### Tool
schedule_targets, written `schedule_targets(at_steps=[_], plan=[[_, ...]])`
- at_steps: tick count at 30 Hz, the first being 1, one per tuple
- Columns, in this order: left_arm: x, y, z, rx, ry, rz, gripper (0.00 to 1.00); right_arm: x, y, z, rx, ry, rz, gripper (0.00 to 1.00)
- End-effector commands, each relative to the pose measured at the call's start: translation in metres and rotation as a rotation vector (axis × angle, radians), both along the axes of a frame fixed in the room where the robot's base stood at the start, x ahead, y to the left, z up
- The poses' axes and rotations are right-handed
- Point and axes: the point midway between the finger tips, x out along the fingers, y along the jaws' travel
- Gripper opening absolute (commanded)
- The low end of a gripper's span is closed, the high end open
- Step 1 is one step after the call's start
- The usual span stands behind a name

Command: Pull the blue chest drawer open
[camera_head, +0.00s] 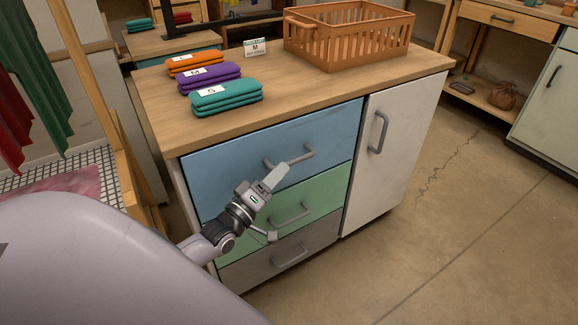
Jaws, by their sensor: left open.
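The blue drawer (225,165) is the top one of a wooden-topped chest, and its front looks flush and shut. Its grey bar handle (308,153) runs across the middle of the front. My left gripper (276,203) is open and empty in front of the chest, its two fingers spread wide. The upper, pale finger overlaps the lower left of the blue drawer's handle in the picture; I cannot tell if it touches. The lower finger shows before the green drawer. My right gripper is not in view.
Below are a green drawer (332,200) and a grey drawer (315,240), both with handles. A white door (405,130) is at right. On top are folded cloth stacks (228,97) and an orange basket (350,40). Floor (440,240) at right is clear.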

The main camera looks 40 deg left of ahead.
Motion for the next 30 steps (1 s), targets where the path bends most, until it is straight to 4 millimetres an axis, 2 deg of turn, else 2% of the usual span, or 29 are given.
schedule_targets(at_steps=[3,9,15,22,23,24,26,27,30], plan=[[0.017,-0.002,0.003,0.000,-0.002,-0.001,0.40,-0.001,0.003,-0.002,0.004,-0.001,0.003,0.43],[0.039,-0.003,0.008,0.001,0.000,-0.001,0.40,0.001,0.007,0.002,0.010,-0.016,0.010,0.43],[0.047,-0.004,0.010,0.002,0.001,-0.001,0.40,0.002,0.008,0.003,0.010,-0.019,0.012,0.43],[0.048,-0.004,0.010,0.002,0.002,-0.001,0.40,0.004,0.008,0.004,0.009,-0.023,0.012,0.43],[0.048,-0.004,0.010,0.002,0.002,-0.001,0.37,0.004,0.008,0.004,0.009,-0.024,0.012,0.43],[0.048,-0.004,0.010,0.002,0.002,-0.001,0.24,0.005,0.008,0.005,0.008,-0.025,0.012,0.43],[0.048,-0.004,0.010,0.002,0.002,-0.001,0.04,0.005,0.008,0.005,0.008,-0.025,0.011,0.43],[0.048,-0.004,0.010,0.002,0.002,-0.001,0.00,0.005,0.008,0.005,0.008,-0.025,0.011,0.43],[0.047,-0.004,0.010,0.002,0.002,-0.001,0.00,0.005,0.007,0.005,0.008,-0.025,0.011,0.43]])
